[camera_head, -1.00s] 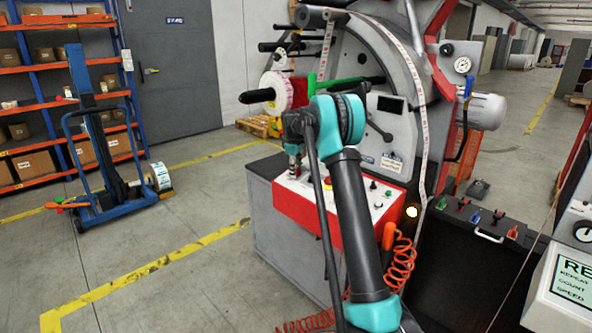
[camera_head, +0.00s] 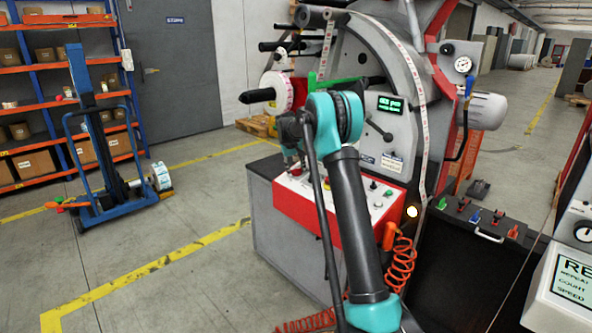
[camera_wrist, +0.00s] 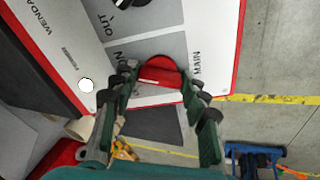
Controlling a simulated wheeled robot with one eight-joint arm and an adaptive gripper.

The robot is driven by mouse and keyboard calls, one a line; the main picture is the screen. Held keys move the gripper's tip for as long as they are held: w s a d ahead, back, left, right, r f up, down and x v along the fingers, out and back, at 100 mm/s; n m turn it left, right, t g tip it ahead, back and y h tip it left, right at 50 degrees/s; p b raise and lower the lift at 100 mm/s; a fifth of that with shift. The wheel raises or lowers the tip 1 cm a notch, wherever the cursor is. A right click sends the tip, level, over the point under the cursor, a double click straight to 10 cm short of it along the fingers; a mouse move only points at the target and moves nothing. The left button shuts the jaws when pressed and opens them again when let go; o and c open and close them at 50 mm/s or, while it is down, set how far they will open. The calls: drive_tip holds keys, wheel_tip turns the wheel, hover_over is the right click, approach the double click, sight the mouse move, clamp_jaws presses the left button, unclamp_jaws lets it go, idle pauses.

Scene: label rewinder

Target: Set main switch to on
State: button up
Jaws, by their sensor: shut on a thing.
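The main switch is a red knob (camera_wrist: 158,75) on a grey plate lettered MAIN, seen in the wrist view. My gripper (camera_wrist: 160,84) has its green fingers on either side of the knob and is shut on it. The knob's exact pointer position is hard to tell. In the head view the switch is hidden by my gripper and arm, at the left end of the red-edged control panel (camera_head: 350,206). The machine's small display (camera_head: 390,104) is lit with green characters.
The panel's other buttons and knobs (camera_head: 373,185) lie right of my arm. A coiled orange air hose (camera_head: 398,262) hangs at the panel's front.

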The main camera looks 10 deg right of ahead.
drive_tip(key=shift+m, duration=0.6)
drive_tip(key=o, duration=1.2)
drive_tip(key=shift+c, duration=0.2)
drive_tip(key=v, duration=1.2)
